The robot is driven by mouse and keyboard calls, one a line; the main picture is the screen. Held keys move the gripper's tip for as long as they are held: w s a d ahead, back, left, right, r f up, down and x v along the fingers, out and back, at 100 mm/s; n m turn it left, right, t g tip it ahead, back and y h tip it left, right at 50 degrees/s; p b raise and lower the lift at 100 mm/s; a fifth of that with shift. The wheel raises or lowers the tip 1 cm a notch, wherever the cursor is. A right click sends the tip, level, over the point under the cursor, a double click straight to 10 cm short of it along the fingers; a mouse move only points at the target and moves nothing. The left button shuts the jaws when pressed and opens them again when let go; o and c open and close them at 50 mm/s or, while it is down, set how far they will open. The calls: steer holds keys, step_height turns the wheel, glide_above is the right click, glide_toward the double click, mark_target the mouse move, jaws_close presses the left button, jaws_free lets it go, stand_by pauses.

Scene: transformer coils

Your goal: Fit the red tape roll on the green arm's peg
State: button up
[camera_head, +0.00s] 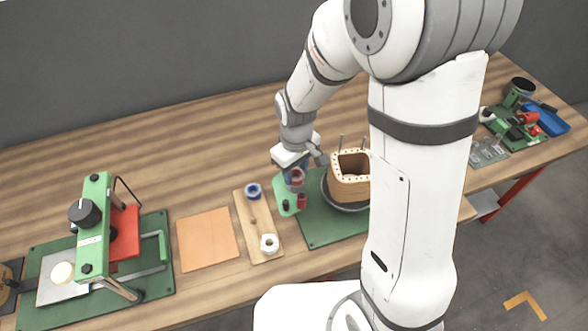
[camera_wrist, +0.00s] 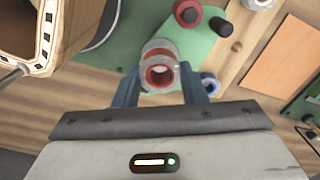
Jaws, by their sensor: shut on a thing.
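My gripper (camera_wrist: 161,84) has its two blue fingers closed on the sides of a tape roll with a red core (camera_wrist: 147,76). In the head view the red tape roll (camera_head: 297,176) shows between the fingers of my gripper (camera_head: 294,183), above the green arm (camera_head: 279,190). In the wrist view the green arm (camera_wrist: 200,48) lies below and beyond the roll. It carries a black peg (camera_wrist: 222,27) and a red spool (camera_wrist: 187,13) around a dark post. A pale and pinkish round part (camera_wrist: 158,47) shows just behind the roll; I cannot tell whether the roll touches it.
To the left, a wooden board (camera_head: 262,228) holds a blue roll (camera_head: 253,190) and a white roll (camera_head: 269,243). An orange sheet (camera_head: 207,239) and a green press (camera_head: 92,235) lie farther left.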

steer(key=shift+f, duration=0.6)
steer(key=o, duration=1.4)
steer(key=shift+r, duration=0.1)
steer(key=shift+w+r+p, duration=0.1)
steer(key=shift+r+p, duration=1.95)
steer(key=shift+r, duration=0.6)
